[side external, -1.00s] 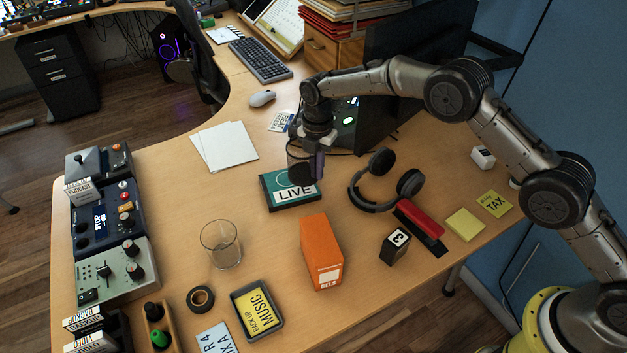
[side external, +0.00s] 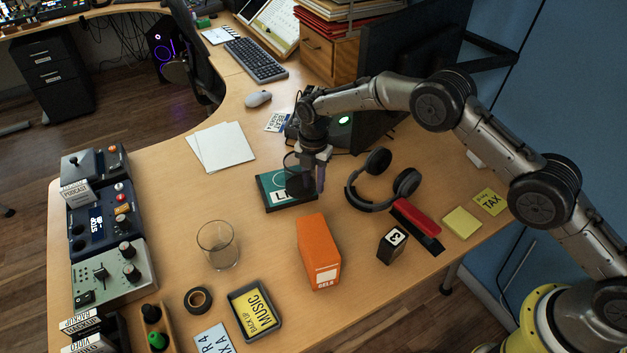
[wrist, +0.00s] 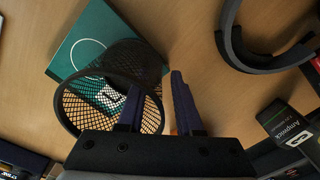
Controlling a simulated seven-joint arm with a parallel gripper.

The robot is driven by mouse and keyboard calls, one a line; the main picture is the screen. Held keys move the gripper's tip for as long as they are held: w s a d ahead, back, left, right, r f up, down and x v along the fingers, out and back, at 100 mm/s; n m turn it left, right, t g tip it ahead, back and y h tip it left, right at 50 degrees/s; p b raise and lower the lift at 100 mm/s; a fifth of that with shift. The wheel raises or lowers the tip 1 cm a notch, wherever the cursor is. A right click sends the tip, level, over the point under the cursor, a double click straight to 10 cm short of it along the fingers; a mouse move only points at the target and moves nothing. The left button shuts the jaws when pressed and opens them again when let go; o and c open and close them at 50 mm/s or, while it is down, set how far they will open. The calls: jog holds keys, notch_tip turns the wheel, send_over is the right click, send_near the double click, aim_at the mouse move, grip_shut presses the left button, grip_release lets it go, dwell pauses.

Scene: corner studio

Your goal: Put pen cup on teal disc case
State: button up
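The dark mesh pen cup (side external: 297,178) stands upright on the right part of the teal disc case (side external: 272,202), which lies flat on the desk. The wrist view looks into the cup (wrist: 85,122) from above its rim, with the case (wrist: 75,45) beneath and beyond it. My gripper (side external: 312,172) is at the cup's right side. In the wrist view my gripper (wrist: 158,98) has its fingers apart, one inside the cup and one outside the wall. A gap shows between the outer finger and the cup. The cup's exact base contact is partly hidden.
Headphones (side external: 383,182) lie right of the case. An orange box (side external: 318,252) stands in front, and an empty glass (side external: 217,246) to the front left. A red stapler (side external: 417,217) and black block (side external: 392,245) are further right.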

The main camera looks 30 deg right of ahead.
notch_tip(320, 180, up, 12)
jog(key=shift+r, duration=0.2)
dwell(0.6)
